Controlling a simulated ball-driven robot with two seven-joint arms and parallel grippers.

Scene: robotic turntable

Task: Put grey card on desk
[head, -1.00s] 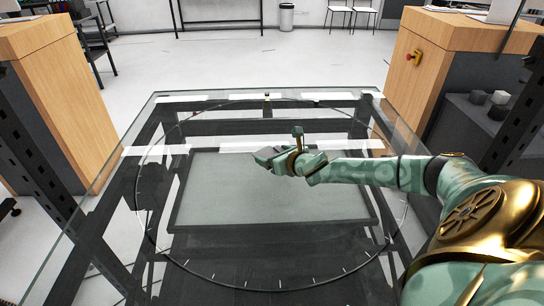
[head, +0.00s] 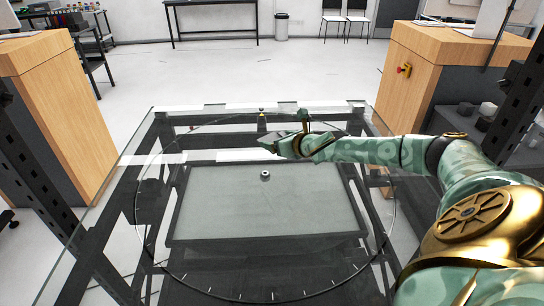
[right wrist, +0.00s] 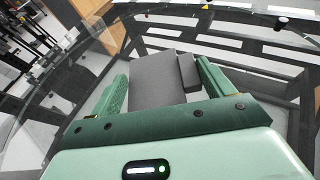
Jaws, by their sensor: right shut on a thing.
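The grey card (right wrist: 152,82) shows in the right wrist view as a flat grey piece between the two green fingers of my right gripper (right wrist: 165,88). A darker raised block lies along its right edge; I cannot tell if it is part of the card. In the head view my right gripper (head: 277,144) is shut on the card, which is tiny there, above the far part of the glass table (head: 140,150). Wooden desks stand at the left (head: 75,120) and right (head: 400,95); I cannot tell which is the desk meant. My left gripper is not in view.
A small yellow-and-black piece (head: 262,122) is at the circle's far edge. Dark posts flank the table. Floor beyond is open.

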